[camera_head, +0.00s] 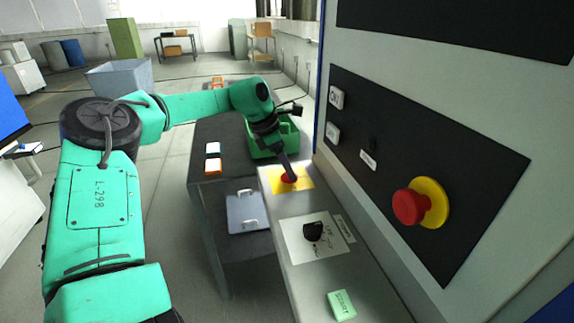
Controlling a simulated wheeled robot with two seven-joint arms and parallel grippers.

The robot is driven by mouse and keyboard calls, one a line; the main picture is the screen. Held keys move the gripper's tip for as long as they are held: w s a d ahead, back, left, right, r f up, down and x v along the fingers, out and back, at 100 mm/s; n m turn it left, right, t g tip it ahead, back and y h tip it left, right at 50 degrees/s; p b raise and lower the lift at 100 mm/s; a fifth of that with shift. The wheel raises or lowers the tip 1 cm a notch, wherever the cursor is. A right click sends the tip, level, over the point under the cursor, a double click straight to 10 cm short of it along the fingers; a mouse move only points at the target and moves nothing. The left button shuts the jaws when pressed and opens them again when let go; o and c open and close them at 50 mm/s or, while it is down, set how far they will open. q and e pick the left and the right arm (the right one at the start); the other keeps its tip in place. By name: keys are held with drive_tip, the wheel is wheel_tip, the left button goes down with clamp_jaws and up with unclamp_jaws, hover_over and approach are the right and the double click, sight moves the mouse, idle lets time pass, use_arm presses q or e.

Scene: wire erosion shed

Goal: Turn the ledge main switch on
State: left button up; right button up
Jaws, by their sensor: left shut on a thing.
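The ledge main switch appears to be the red knob (289,179) on a yellow plate (305,183), on the grey ledge (300,277) in the head view. My left gripper (288,173) reaches down from above and is shut on the red knob. The fingers cover part of the knob, so its turned position cannot be read. My right gripper is not in view.
Nearer on the ledge are a black rotary knob (312,231) on a white plate and a green block (341,305). A red mushroom button (410,206) sticks out from the wall panel.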

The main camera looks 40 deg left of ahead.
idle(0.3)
use_arm(q)
drive_tip(key=o, duration=1.4)
drive_tip(key=shift+w, duration=0.1)
drive_tip(key=v, duration=1.4)
drive_tip(key=shift+r+b, duration=0.3)
drive_tip(key=shift+b, duration=0.05)
